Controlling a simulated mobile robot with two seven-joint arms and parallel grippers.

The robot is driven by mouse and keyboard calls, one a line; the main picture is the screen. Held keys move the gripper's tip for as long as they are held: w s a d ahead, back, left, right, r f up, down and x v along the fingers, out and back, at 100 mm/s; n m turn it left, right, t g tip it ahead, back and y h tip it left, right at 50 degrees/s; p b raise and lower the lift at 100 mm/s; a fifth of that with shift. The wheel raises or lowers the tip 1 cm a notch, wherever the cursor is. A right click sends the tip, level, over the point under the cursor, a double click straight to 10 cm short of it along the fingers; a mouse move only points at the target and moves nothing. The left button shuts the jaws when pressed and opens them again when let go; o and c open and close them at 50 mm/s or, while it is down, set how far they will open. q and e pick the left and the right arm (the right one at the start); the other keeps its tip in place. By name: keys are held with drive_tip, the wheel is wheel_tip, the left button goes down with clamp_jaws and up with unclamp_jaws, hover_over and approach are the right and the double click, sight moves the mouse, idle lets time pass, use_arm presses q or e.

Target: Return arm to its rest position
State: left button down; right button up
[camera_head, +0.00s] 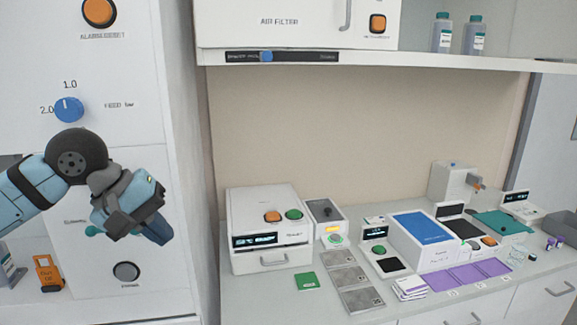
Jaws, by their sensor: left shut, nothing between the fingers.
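My left arm comes in from the left edge. Its gripper (140,222) is shut and empty, held in the air in front of the white cabinet panel (125,180), angled down to the right. It hides part of the panel, including most of a green knob. Whether it touches the panel cannot be told. My right gripper does not show.
The panel bears a blue knob (69,109) and an orange button (99,11). To the right, a counter holds a white device (268,230), metal plates (343,278), a blue-topped box (420,235) and purple mats (466,275). A shelf (400,62) overhangs it.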

use_arm(q)
drive_tip(key=s+d+f+n+g+h+p, duration=0.1)
drive_tip(key=s+d+f+n+g+h, duration=0.15)
drive_tip(key=d+n+h, duration=0.45)
drive_tip(key=s+d+f+n+g+h+p, duration=0.1)
drive_tip(key=s+d+f+n+h, duration=0.2)
drive_tip(key=d+n+h, duration=0.35)
drive_tip(key=a+f+n+t+y+p, duration=0.1)
drive_tip(key=a+f+n+t+y, duration=0.15)
drive_tip(key=f+n+t, duration=0.65)
drive_tip(key=a+f+n+t+y, duration=0.2)
drive_tip(key=f+n+t+y, duration=0.15)
drive_tip(key=n, duration=1.15)
drive_tip(key=a+f+n+t+y+p, duration=0.1)
drive_tip(key=a+f+n+t+y, duration=0.15)
drive_tip(key=f+n+t, duration=0.65)
drive_tip(key=s+a+f+n+g+y, duration=0.2)
drive_tip(key=s+f+n+g+y, duration=0.2)
drive_tip(key=s+f+n, duration=0.3)
drive_tip(key=s+a+f+n+g+y, duration=0.2)
drive_tip(key=s+f+n+g+y, duration=0.2)
drive_tip(key=n, duration=0.7)
drive_tip(key=s+f+g, duration=0.2)
drive_tip(key=s+f, duration=0.2)
drive_tip(key=f, duration=0.1)
drive_tip(key=shift+s+a+f+p, duration=0.15)
drive_tip(key=shift+a+f+p, duration=0.2)
drive_tip(key=shift+a, duration=0.05)
